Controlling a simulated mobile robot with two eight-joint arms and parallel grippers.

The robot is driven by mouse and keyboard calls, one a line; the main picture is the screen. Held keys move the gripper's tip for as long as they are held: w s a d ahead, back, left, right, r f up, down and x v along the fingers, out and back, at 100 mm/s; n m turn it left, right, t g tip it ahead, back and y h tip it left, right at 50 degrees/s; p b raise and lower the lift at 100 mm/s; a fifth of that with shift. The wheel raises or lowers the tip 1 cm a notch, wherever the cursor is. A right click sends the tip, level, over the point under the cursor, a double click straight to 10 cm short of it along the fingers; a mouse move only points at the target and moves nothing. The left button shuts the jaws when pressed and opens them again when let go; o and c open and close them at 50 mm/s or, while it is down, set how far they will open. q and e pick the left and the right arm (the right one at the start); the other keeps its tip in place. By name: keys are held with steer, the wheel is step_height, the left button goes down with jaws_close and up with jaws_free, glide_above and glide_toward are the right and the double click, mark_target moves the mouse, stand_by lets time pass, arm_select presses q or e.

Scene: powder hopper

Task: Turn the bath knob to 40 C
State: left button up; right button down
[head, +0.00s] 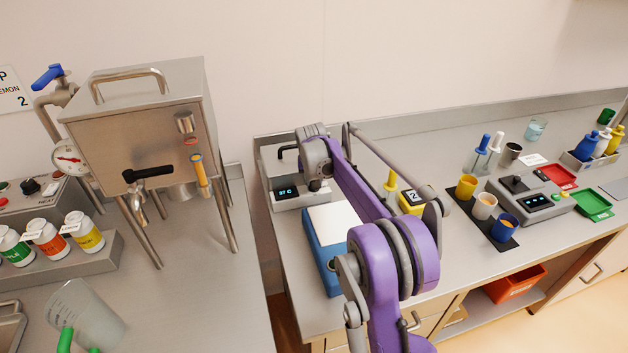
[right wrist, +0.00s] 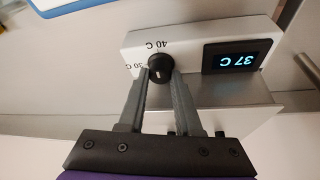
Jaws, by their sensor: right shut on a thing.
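The bath knob (right wrist: 160,62) is a small black dial on the white front panel (right wrist: 190,50) of the bath, between the printed marks 30 C and 40 C in the right wrist view. That view shows the panel upside down. My right gripper (right wrist: 161,76) is shut on the knob, with one grey finger on each side. The display (right wrist: 235,57) reads 37 C; it also shows in the head view (head: 287,190). In the head view my right arm hides part of the bath and its knob. My left gripper is in neither view.
A blue box with a white top (head: 333,228) stands in front of the bath, near my arm.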

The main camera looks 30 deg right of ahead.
steer(key=c, duration=0.6)
jaws_free()
steer(key=shift+r, duration=0.1)
steer(key=v, duration=1)
steer(key=shift+r, duration=0.3)
steer(key=shift+s, duration=0.1)
